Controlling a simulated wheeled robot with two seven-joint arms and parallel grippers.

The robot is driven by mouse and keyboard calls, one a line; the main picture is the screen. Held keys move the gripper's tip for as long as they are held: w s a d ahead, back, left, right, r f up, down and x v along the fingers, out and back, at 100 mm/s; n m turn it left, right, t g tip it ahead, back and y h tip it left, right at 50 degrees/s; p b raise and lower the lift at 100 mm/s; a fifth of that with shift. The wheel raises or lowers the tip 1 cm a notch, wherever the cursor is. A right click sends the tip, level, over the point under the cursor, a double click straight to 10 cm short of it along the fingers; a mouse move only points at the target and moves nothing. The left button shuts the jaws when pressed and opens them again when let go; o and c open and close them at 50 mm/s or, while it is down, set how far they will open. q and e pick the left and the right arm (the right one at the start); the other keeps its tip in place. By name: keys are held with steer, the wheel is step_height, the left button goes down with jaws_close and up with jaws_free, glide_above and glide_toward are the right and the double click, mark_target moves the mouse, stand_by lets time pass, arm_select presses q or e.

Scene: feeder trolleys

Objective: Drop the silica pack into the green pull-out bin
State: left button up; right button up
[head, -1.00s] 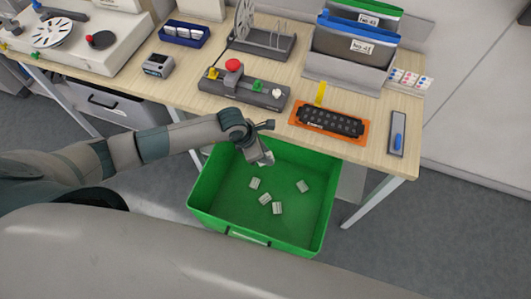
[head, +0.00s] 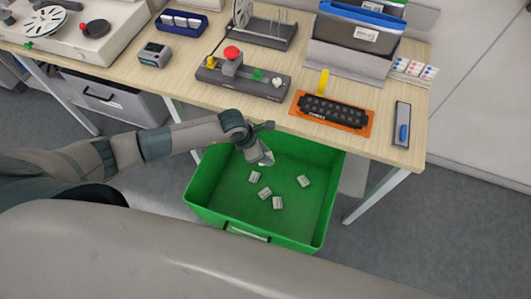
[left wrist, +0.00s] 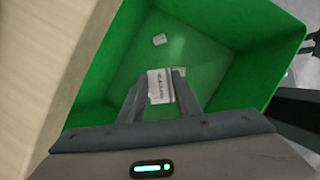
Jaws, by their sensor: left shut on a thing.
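The green pull-out bin (head: 322,215) is pulled out below the front edge of the bench. Several small white silica packs, such as one pack (head: 304,181), lie on its floor. My left gripper (head: 266,160) is over the bin's back left part, pointing down. In the left wrist view its fingers (left wrist: 155,95) are shut on a white printed silica pack (left wrist: 160,82), with the bin floor (left wrist: 205,55) below. The held pack is hard to make out in the head view. My right gripper is not in view.
Above the bin, the wooden bench (head: 365,143) holds an orange tray (head: 366,128) with a black part, a grey fixture with a red button (head: 231,54), and a blue-handled tool (head: 403,132) at the right. A grey drawer (head: 110,97) is at the left.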

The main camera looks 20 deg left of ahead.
arm_select(q)
steer(key=o, duration=1.1)
steer(key=shift+r, duration=0.1)
steer(key=b+v, duration=0.5)
steer(key=v, duration=1.2)
steer(key=shift+s+a, duration=0.1)
steer(key=shift+a, duration=0.05)
